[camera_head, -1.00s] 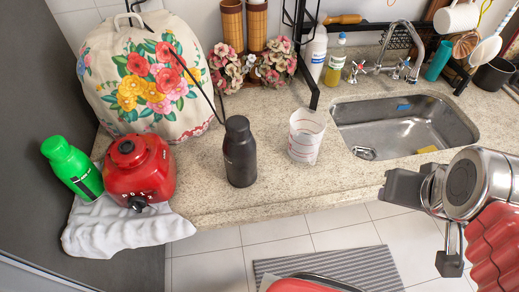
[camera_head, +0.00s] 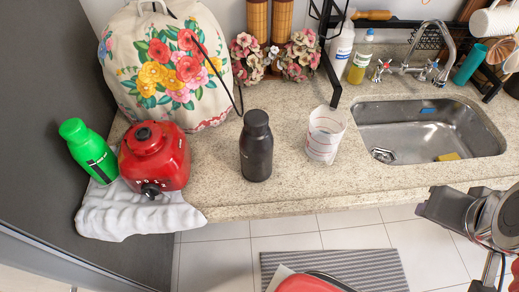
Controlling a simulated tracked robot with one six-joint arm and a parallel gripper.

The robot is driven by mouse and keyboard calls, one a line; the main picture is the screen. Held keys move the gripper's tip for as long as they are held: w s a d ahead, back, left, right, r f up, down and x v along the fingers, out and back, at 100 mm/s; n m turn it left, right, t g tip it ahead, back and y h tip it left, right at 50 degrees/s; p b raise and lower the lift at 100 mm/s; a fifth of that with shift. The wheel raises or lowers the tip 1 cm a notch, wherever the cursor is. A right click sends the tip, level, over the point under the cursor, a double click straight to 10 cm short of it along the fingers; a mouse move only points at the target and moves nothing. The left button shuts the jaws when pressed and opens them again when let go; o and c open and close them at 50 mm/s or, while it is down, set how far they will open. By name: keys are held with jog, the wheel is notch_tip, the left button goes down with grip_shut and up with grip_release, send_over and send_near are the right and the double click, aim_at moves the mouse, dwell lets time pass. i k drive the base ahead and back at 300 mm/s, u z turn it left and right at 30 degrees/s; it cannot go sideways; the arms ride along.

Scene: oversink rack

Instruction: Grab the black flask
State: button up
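The black flask (camera_head: 257,152) stands upright on the granite counter, near its front edge, at the middle of the view. My gripper (camera_head: 462,246) is at the lower right, in front of the counter and below the sink. Its two dark fingers are spread well apart, with nothing seen between them. It is far to the right of the flask and not touching it. Part of the gripper is cut off by the right edge of the picture.
A clear measuring cup (camera_head: 325,134) stands just right of the flask. Left are a red blender base (camera_head: 155,160) and a green bottle (camera_head: 88,150) by a white cloth (camera_head: 130,212). A floral cover (camera_head: 165,70) stands behind. The sink (camera_head: 430,125) is right.

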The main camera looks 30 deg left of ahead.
aim_at(255, 149)
jog(key=z, duration=0.05)
jog(key=k, duration=1.3)
jog(key=u, duration=1.7)
jog(key=i, duration=1)
jog(key=u, duration=0.1)
